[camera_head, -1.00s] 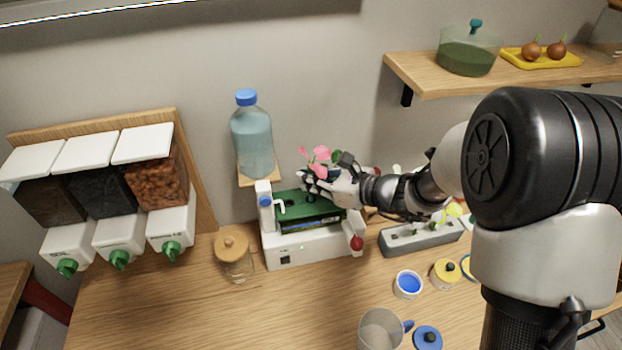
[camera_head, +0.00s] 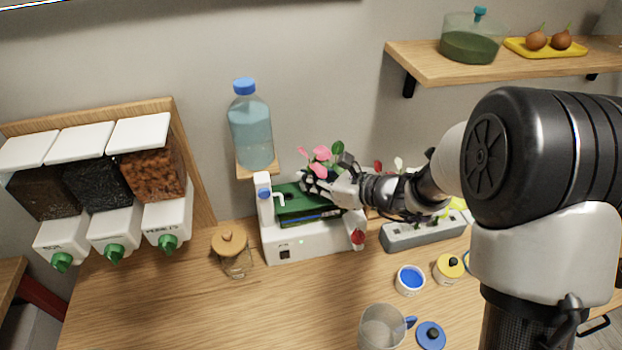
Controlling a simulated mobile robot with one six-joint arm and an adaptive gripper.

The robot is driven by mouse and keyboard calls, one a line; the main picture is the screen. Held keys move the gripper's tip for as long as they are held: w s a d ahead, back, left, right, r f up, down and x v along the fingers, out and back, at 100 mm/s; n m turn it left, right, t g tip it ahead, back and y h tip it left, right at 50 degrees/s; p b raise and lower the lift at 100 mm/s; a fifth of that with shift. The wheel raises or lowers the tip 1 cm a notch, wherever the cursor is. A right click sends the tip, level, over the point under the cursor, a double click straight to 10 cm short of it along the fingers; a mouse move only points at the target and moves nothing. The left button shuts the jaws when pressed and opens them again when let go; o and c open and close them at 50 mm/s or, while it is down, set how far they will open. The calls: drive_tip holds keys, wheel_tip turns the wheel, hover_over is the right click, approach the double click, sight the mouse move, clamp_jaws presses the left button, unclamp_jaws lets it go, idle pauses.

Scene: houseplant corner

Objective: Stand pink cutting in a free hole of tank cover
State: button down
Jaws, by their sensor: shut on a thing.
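The pink cutting (camera_head: 321,155) shows pink leaves and a green one above my gripper (camera_head: 312,184), which is shut on it. My gripper is over the green tank cover (camera_head: 288,201), which sits on a white tank base. The cutting's lower stem is hidden behind my gripper, so I cannot tell whether it is in a hole or above the cover. The holes of the cover are too small or covered to make out.
A blue-capped bottle (camera_head: 251,128) stands behind the tank on a small ledge. A grey block (camera_head: 424,233) with several cuttings is at right. A cork-lidded jar (camera_head: 231,251), blue pot (camera_head: 410,280) and clear mug (camera_head: 381,327) stand on the table. The front left tabletop is clear.

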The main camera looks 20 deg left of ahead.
sight(311, 164)
idle(0.4)
drive_tip(key=c, duration=1.7)
unclamp_jaws()
drive_tip(key=shift+o, duration=0.3)
drive_tip(key=o, duration=0.4)
drive_tip(key=shift+c, duration=0.2)
drive_tip(key=shift+r+p, duration=2.45)
drive_tip(key=shift+r, duration=1.05)
drive_tip(key=shift+f, duration=0.1)
